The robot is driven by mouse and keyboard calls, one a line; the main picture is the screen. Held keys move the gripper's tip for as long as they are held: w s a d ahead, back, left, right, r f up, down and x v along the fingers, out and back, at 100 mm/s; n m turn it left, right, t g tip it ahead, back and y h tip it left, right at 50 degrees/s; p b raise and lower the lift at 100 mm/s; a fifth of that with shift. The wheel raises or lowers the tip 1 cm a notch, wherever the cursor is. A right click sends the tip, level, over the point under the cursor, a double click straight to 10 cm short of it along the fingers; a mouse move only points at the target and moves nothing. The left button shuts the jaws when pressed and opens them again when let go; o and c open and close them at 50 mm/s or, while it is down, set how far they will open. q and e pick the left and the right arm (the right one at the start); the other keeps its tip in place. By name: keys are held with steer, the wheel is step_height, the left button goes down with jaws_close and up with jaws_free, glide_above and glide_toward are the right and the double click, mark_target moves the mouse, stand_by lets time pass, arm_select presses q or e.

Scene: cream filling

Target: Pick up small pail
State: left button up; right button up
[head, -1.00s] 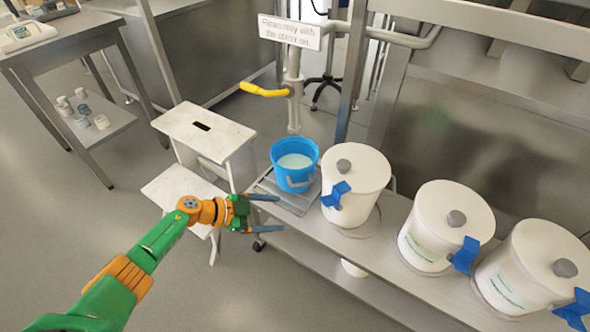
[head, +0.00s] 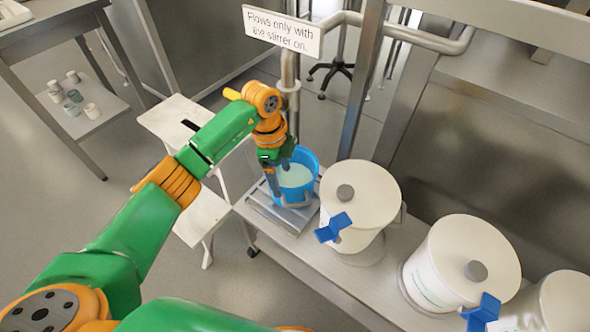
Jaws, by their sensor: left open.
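The small pail (head: 311,183) is blue and holds a pale, cream-coloured filling. It stands upright on a metal grate (head: 262,205) at the left end of the steel bench. My left gripper (head: 286,183) is open and points down at the pail's near left side, with its fingers overlapping the rim in the picture. I cannot tell whether the fingers touch the pail. The gripper and forearm hide part of the pail's left side and most of the yellow valve handle (head: 232,94). My right gripper is not in view.
A white step stool (head: 172,120) is to the left. A pipe (head: 290,75) and a sign (head: 282,30) rise behind the pail.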

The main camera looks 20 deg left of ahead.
mark_target(284, 198)
arm_select(q)
steer(key=f, duration=0.2)
steer(key=f+b, duration=0.1)
steer(key=f, duration=0.1)
steer(key=s+f+b, duration=0.1)
steer(key=f, duration=0.1)
steer(key=shift+d+f, duration=0.2)
steer(key=shift+f, duration=0.4)
steer(key=shift+w+r, duration=0.1)
steer(key=shift+c, duration=0.4)
steer(key=shift+r, duration=0.1)
jaws_close()
